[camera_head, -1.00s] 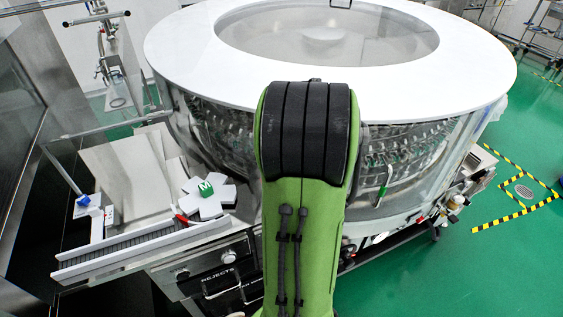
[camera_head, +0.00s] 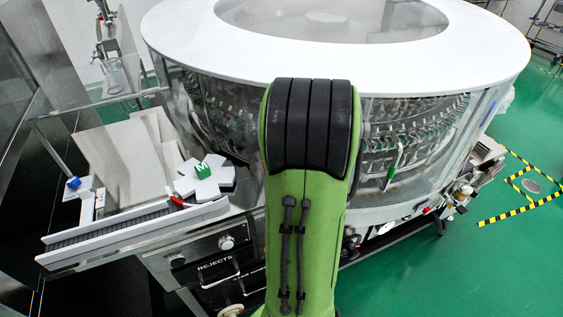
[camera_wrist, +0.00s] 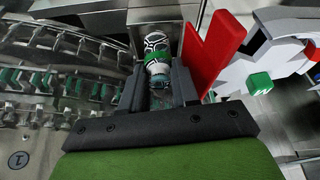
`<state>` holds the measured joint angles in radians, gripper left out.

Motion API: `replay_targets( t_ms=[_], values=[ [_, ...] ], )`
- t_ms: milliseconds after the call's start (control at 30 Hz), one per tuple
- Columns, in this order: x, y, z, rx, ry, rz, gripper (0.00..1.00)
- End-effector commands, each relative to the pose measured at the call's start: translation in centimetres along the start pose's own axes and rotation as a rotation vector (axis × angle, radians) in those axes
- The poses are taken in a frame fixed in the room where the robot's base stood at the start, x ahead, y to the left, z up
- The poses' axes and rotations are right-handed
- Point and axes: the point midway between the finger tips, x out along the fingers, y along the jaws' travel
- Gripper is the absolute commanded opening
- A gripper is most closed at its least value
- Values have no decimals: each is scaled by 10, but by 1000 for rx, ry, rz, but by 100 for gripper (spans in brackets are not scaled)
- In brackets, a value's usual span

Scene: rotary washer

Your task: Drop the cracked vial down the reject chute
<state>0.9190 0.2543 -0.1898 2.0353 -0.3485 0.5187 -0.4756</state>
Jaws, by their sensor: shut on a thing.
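In the wrist view my gripper (camera_wrist: 159,75) is shut on the vial (camera_wrist: 156,43). The vial has a green band around it and dark, crack-like lines on its pale upper part. Its lower part is between the dark fingers. A grey metal box-like recess (camera_wrist: 150,14) is behind the vial; I cannot tell whether this is the chute mouth. In the head view a front panel marked REJECTS (camera_head: 214,267) is below the conveyor. My arm hides the gripper and vial there.
The round washer (camera_head: 440,62) fills the back. A white star wheel (camera_head: 217,184) with a green M block (camera_head: 202,170) and a conveyor (camera_head: 120,226) are at left. A red guide (camera_wrist: 212,55) stands close to the right finger. Green floor at right is open.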

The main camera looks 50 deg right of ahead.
Motion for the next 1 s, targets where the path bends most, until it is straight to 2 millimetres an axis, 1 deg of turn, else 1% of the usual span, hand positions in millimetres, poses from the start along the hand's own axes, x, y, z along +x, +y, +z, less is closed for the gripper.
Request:
replay_targets(
  t_ms=[167, 200, 300, 367, 567, 667, 767, 1000],
  values=[
    [-1, 0, -1, 0, 0, 0, 2],
    [-1, 0, -1, 0, 0, 0, 36],
    [-1, 0, -1, 0, 0, 1, 51],
    [-1, 0, -1, 0, 0, 0, 59],
    [-1, -1, -1, -1, 0, -2, 59],
    [-6, -1, -1, -2, 1, -1, 59],
    [-24, 0, -2, -1, 4, 1, 59],
    [-94, 1, -3, 1, 6, 4, 59]
  ],
)
